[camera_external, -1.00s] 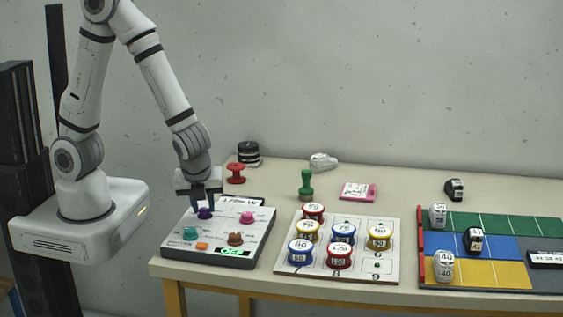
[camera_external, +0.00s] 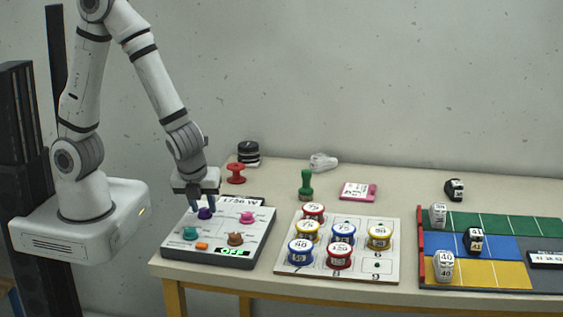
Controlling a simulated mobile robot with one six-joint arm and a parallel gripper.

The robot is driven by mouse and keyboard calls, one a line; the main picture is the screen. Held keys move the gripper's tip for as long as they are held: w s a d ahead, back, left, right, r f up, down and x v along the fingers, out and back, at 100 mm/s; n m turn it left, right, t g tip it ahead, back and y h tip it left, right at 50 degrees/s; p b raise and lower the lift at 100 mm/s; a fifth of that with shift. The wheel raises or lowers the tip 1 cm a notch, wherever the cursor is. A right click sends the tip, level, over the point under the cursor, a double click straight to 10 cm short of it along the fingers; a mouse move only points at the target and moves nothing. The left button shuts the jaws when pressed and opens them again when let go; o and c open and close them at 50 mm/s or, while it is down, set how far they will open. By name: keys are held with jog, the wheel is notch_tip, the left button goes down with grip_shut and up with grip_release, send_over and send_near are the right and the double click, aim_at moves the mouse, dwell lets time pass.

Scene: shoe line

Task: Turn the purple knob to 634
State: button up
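The purple knob (camera_external: 205,213) is on the upper left of the grey control box (camera_external: 222,232). My gripper (camera_external: 204,204) points down at the purple knob, with its fingertips just above or around it. The fingers look spread apart, but I cannot tell whether they touch the knob. A small green display (camera_external: 233,252) on the front of the box seems to read "OFF". A label (camera_external: 240,201) at the back of the box seems to read "1756 W". No marking around the purple knob is legible.
The box also has a teal knob (camera_external: 190,233), a pink knob (camera_external: 247,218), a brown knob (camera_external: 235,239) and an orange button (camera_external: 202,246). A white board (camera_external: 290,268) with several coloured spools stands to the right. A red spool (camera_external: 236,173) is behind the box.

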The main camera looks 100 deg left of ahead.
jog(key=o, duration=0.3)
jog(key=p+v, duration=0.1)
jog(key=v, duration=0.6)
jog(key=shift+d+r, duration=0.15)
jog(key=shift+r, duration=0.25)
jog(key=s+r+n+t+h, duration=0.1)
jog(key=s+r+n, duration=0.1)
jog(key=n, duration=0.3)
jog(key=s+r+n+h, duration=0.2)
jog(key=s+r+n, duration=0.1)
jog(key=r+n, duration=0.2)
jog(key=s+d+r+n+t+h, duration=0.1)
jog(key=s+r+n, duration=0.2)
jog(key=n, duration=0.4)
jog(key=shift+d+r+t+h, duration=0.1)
jog(key=shift+r+t+h, duration=0.2)
jog(key=shift+r, duration=0.4)
jog(key=shift+o, duration=0.2)
jog(key=shift+w, duration=0.1)
